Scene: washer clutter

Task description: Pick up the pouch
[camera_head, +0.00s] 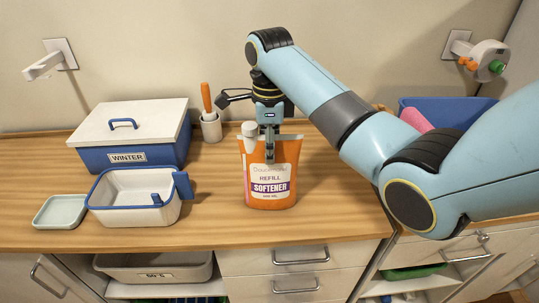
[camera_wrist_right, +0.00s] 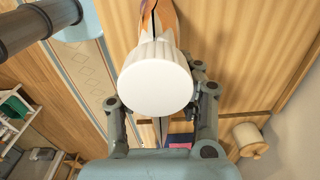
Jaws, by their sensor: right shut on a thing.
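The pouch (camera_head: 270,186) is orange with a white and purple label reading "REFILL SOFTENER" and a white cap (camera_head: 250,130) at its upper left corner. It is upright at the middle of the counter; I cannot tell whether its base touches the wood. My right gripper (camera_head: 270,151) comes down from above and is shut on the pouch's top edge, beside the cap. In the right wrist view the white cap (camera_wrist_right: 155,80) fills the middle and hides the fingertips, with part of the orange pouch (camera_wrist_right: 172,22) behind it. My left gripper is not in view.
A white and blue lidded box (camera_head: 130,135) marked "WINTER", an open white tub (camera_head: 135,216) and a pale green dish (camera_head: 60,211) stand to the left. A white cup (camera_head: 211,127) with an orange-handled tool stands behind. A blue bin (camera_head: 450,109) is at the back right.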

